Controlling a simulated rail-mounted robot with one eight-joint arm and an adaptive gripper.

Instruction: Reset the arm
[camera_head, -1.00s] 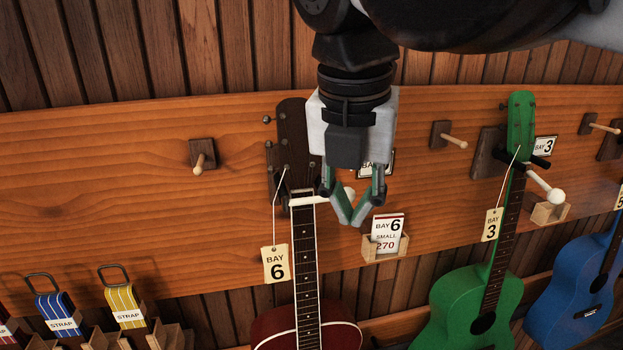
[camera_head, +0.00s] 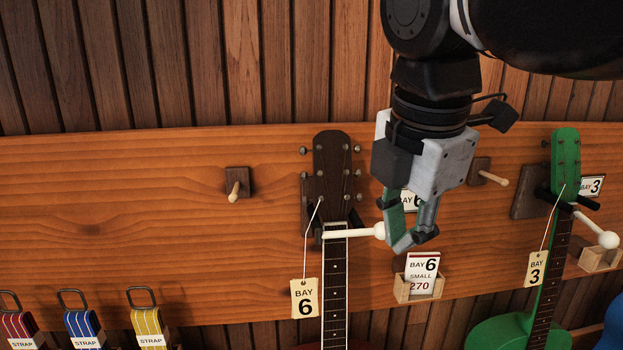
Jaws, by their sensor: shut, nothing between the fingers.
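My gripper (camera_head: 408,243) hangs from my arm at the upper right of centre, in front of the wooden board. Its fingers meet at the tips and hold nothing. They point down, just above and a little left of a small "BAY 6 SMALL 270" card (camera_head: 422,274) in a wooden holder. To the left hangs a dark red-brown ukulele with a dark headstock (camera_head: 333,165) and a "BAY 6" tag (camera_head: 304,298). A white-tipped peg (camera_head: 360,233) crosses its neck, and its tip lies close beside the fingers in the picture. The gripper partly hides a bay sign (camera_head: 409,199) behind it.
A green ukulele (camera_head: 565,165) with a "BAY 3" tag (camera_head: 538,269) hangs at the right, beside another white-tipped peg (camera_head: 603,236). Bare wooden pegs stick out at left (camera_head: 236,188) and right (camera_head: 490,178). Coloured straps (camera_head: 84,329) stand at the lower left. The board's left part is mostly clear.

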